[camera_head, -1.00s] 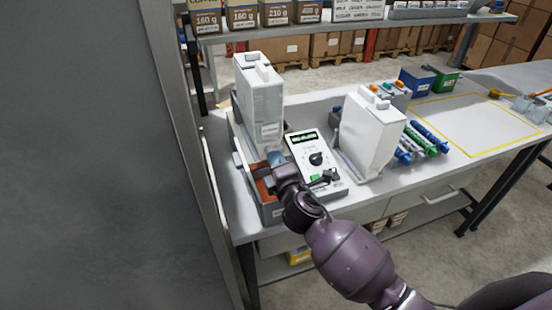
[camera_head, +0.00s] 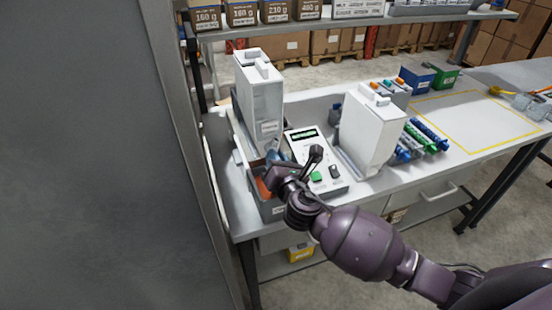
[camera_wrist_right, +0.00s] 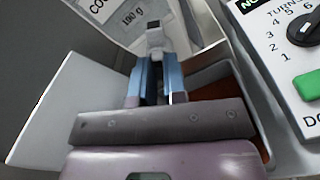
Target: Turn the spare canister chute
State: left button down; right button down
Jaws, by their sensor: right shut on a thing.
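The left canister (camera_head: 260,100), a tall pale box with a label, stands at the back of a grey tray on the bench. My right gripper (camera_head: 272,157) is at its lower front, above the tray. In the right wrist view, the blue-tipped fingers (camera_wrist_right: 155,82) are shut on a small grey part (camera_wrist_right: 155,38) at the canister's front, which looks like its chute. The fingers hide much of it. A second white canister (camera_head: 372,130) stands to the right. The frames do not show which one is the spare. My left gripper is not in view.
A control box (camera_head: 318,165) with a dial and green button stands close right of my gripper; my wrist partly covers it. Blue and green tubes (camera_head: 425,138) lie right of the second canister. A yellow-outlined area (camera_head: 480,120) is clear. A grey wall (camera_head: 80,150) fills the left.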

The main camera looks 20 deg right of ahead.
jog(key=n, duration=0.5)
jog(key=shift+n, duration=0.3)
dwell(0.4)
jog(key=c, duration=1.2)
grip_release()
jog(key=shift+o, duration=0.2)
jog(key=s+b, duration=0.1)
jog(key=s, duration=1)
jog(key=shift+d, duration=0.2)
jog(key=shift+w, duration=0.1)
